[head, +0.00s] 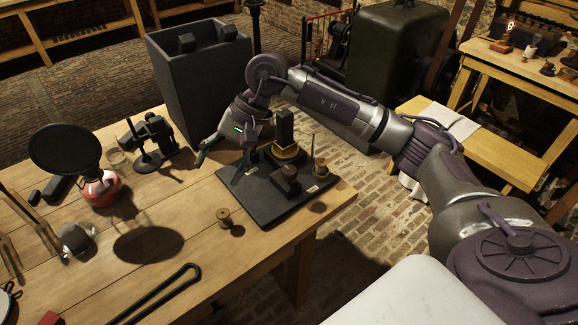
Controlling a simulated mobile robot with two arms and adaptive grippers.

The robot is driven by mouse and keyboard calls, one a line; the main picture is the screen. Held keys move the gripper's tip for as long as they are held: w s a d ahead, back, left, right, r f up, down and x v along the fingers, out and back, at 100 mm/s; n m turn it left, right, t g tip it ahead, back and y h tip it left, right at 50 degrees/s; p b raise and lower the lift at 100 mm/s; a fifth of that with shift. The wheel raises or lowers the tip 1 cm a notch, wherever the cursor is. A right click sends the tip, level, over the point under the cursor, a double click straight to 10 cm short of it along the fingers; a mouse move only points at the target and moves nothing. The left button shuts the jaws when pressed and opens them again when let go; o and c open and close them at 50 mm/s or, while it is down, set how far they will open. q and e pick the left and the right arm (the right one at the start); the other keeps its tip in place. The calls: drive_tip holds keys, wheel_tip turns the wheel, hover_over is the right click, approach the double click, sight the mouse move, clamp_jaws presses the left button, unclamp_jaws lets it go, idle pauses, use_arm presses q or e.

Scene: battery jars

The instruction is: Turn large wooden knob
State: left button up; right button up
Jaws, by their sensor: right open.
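My right gripper (218,172) reaches down over the left edge of a black base board (265,208) on the wooden table. Its fingers are spread wide and hold nothing. The board carries a dark upright block with a brass-coloured round base (286,153), a low dark block (286,180) and a small wooden knob-like piece (320,168) with a thin rod, right of the gripper and apart from it. A wooden spool-shaped piece (224,216) stands on the table in front of the board. I cannot tell which piece is the large wooden knob. My left gripper is out of view.
A tall grey open box (190,95) stands behind the gripper. A black stand (150,140), a red-based item with a black disc (65,150) and a black rod tool (155,295) are on the table's left part. Bare tabletop surrounds the spool.

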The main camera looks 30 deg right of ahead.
sight(289, 169)
drive_tip(key=d+r+n+h, duration=0.1)
drive_tip(key=d+r+h, duration=0.15)
drive_tip(key=d, duration=0.65)
drive_tip(key=d+r+h, duration=0.1)
drive_tip(key=d+h, duration=0.3)
drive_tip(key=d, duration=0.4)
drive_tip(key=shift+g, duration=0.3)
wheel_tip(289, 169, down, 14)
drive_tip(key=shift+w+r+p, duration=0.15)
drive_tip(key=shift+p, duration=0.6)
drive_tip(key=shift+c, duration=0.4)
drive_tip(key=c, duration=1.1)
